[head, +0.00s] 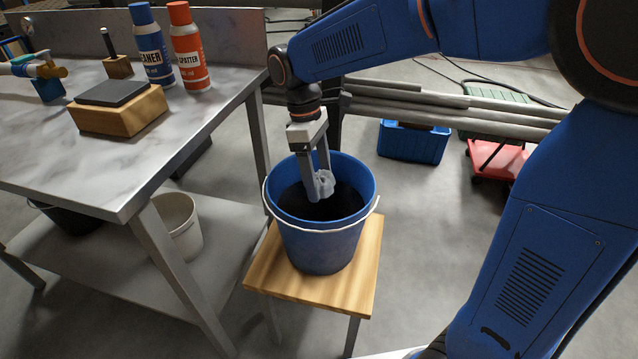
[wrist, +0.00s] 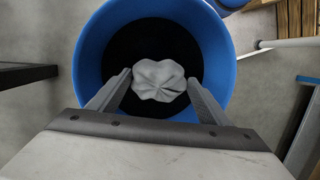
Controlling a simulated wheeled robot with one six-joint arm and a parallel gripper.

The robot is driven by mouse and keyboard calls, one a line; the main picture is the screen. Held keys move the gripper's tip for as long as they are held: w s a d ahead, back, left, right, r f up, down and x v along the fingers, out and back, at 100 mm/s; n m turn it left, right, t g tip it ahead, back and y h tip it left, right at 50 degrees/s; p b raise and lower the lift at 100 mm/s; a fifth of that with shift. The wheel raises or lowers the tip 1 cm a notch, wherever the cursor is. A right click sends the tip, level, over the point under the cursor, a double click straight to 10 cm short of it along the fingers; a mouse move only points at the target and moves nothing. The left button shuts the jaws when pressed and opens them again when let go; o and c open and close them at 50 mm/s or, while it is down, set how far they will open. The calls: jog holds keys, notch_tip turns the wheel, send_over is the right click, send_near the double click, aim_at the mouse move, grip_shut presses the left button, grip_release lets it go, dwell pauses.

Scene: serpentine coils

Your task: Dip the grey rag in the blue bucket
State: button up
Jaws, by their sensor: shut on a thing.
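The blue bucket (head: 320,240) stands upright on a small wooden stool, with a white handle at its rim and a dark interior. My gripper (head: 322,190) points down into the bucket's mouth, its fingertips below the rim. It is shut on the crumpled grey rag (head: 325,181), which hangs between the fingers over the dark inside. In the wrist view the rag (wrist: 159,80) sits between the fingertips, inside the ring of the bucket rim (wrist: 88,60). I cannot tell whether the rag touches the dark surface below.
A metal table (head: 150,140) at left holds a wooden block (head: 118,112) with a grey pad, a blue bottle (head: 150,45) and a red bottle (head: 189,45). A white bucket (head: 180,225) stands on its lower shelf. A blue crate (head: 412,142) and a red one (head: 497,160) lie behind.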

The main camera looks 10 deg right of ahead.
jog(key=shift+r, duration=3.75)
